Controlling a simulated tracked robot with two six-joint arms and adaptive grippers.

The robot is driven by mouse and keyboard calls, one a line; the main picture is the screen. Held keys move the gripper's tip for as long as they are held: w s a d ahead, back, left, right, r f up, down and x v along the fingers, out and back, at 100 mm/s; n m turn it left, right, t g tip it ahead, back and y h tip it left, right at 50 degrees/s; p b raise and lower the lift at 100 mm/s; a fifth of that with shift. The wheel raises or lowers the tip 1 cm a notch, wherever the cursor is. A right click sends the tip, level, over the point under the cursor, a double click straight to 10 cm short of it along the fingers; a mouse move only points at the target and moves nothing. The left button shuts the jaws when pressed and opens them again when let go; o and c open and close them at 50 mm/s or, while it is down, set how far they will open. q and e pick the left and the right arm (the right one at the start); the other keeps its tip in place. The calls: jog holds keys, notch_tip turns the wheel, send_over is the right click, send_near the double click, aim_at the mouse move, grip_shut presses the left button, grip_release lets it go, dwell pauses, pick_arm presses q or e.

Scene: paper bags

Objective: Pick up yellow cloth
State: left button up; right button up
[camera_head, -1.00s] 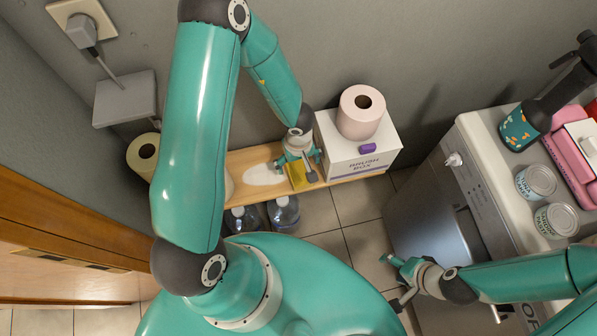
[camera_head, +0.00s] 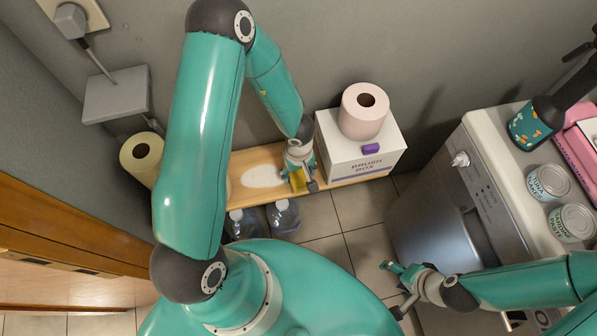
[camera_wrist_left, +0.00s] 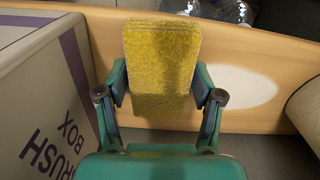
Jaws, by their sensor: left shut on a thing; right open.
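The yellow cloth (camera_wrist_left: 160,62) is a flat, rough-textured, rounded rectangle held between the two fingers of my left gripper (camera_wrist_left: 158,92) in the left wrist view. In the head view the left gripper (camera_head: 302,180) is over the wooden shelf, beside the white box, with a bit of the cloth (camera_head: 298,181) showing under it. I cannot tell how far the cloth is above the shelf. My right gripper (camera_head: 398,288) is open and empty at the lower right, in front of the grey appliance.
A yellowish roll (camera_head: 140,155) is left. Cans (camera_head: 548,183) top the appliance (camera_head: 435,220).

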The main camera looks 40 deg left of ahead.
aim_at(299, 172)
pick_arm(q)
jog(key=shift+r, duration=0.15)
notch_tip(299, 172, up, 20)
jog(key=p, duration=1.2)
jog(key=shift+p, duration=0.4)
